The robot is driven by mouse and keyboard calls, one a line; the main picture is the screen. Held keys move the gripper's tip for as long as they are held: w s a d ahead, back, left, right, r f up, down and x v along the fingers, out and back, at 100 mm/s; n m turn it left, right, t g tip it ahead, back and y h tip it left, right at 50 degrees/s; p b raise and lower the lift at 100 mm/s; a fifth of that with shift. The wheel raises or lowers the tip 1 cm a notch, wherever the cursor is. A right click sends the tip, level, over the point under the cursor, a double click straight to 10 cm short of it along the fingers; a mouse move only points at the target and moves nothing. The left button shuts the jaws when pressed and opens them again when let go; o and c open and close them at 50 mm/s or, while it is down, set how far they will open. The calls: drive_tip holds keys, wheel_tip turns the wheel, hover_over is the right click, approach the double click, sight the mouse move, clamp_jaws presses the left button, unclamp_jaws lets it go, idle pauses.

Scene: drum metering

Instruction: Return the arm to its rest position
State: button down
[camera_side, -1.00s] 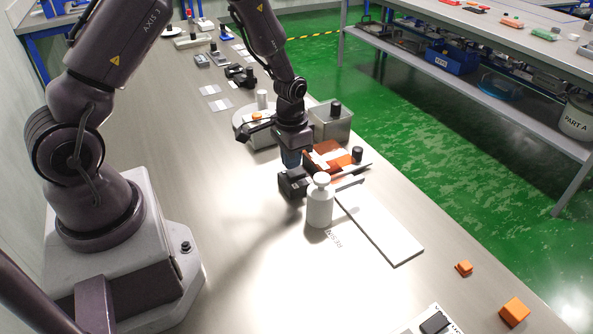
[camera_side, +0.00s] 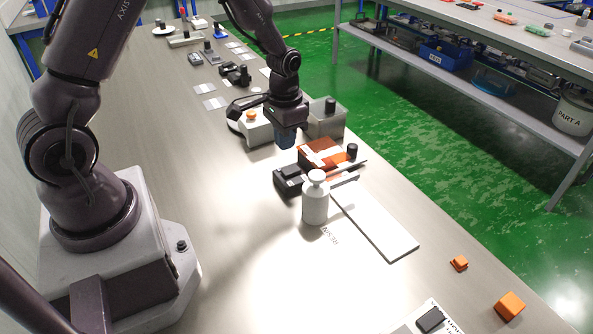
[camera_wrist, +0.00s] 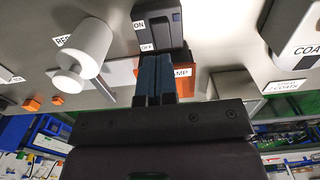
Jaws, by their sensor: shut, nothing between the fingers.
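My gripper (camera_side: 287,141) hangs above the bench in the side view, with its blue fingers pointing down. In the wrist view its two blue fingers (camera_wrist: 154,78) are together with nothing between them. Below it, in the side view, is a black switch box (camera_side: 290,181); in the wrist view the box (camera_wrist: 160,22) bears ON and OFF labels. The gripper is apart from the box, with a gap beneath the fingertips.
A white bottle (camera_side: 316,200) stands upright in front of the switch box; an orange unit (camera_side: 316,150) is behind. A grey bin (camera_side: 327,122) stands behind the gripper. A white strip (camera_side: 385,232) and orange blocks (camera_side: 510,305) lie to the right. The bench left of the gripper is mostly clear.

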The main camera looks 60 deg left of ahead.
drive_tip(key=s+d+r+t, duration=0.2)
drive_tip(key=s+d+r, duration=0.2)
drive_tip(key=s+r, duration=0.4)
drive_tip(key=s+d+r+t, duration=0.3)
drive_tip(key=s+d+r, duration=0.2)
drive_tip(key=r, duration=1.1)
drive_tip(key=s, duration=0.3)
drive_tip(key=shift+s+d+t, duration=0.2)
drive_tip(key=shift+s+t, duration=0.1)
drive_tip(key=shift+r, duration=0.1)
